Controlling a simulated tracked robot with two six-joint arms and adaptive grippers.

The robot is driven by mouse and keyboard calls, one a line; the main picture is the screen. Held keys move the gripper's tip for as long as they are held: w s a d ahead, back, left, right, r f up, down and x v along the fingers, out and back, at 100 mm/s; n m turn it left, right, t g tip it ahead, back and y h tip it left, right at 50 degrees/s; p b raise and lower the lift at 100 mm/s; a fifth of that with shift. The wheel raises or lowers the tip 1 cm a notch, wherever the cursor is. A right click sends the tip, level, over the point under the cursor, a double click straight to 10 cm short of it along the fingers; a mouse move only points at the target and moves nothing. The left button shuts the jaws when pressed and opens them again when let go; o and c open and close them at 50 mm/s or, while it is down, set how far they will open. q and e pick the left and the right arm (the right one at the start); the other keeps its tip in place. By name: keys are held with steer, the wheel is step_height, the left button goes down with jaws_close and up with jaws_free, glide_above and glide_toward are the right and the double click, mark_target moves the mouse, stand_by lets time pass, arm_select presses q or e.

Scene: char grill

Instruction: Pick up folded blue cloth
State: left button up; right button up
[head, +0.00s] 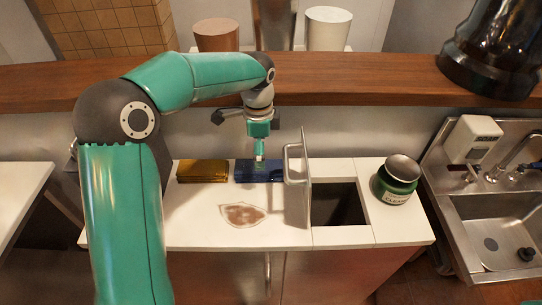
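The folded blue cloth (244,171) lies on the white counter, at its back edge, to the right of a folded yellow-brown cloth (203,171). My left arm reaches over from the left, and its gripper (259,161) points down at the middle of the blue cloth. The fingertips are at or just above the cloth; I cannot tell whether they touch it. They are too small to show whether they are open or shut. My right gripper is not in view.
A brown stain (243,215) marks the counter in front of the cloths. An upright panel with a handle (297,182) stands right of the blue cloth, beside a dark square opening (338,204). A green cleaner container (395,187) and a metal sink (495,225) are farther right. A wooden ledge (350,80) runs behind.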

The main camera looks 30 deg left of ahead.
mark_target(244, 172)
arm_select(q)
steer(key=shift+w+a+f+p, duration=0.1)
steer(key=shift+a+f+p, duration=0.1)
steer(key=shift+f, duration=0.5)
steer(key=shift+w+a+f+p, duration=0.1)
steer(key=shift+f+p, duration=0.05)
steer(key=shift+f, duration=0.55)
step_height(244, 172, down, 4)
steer(key=shift+r+p, duration=0.2)
steer(key=shift+p, duration=0.3)
steer(key=shift+f, duration=0.4)
steer(key=shift+s, duration=0.1)
steer(key=c, duration=1.2)
steer(key=shift+c, duration=0.2)
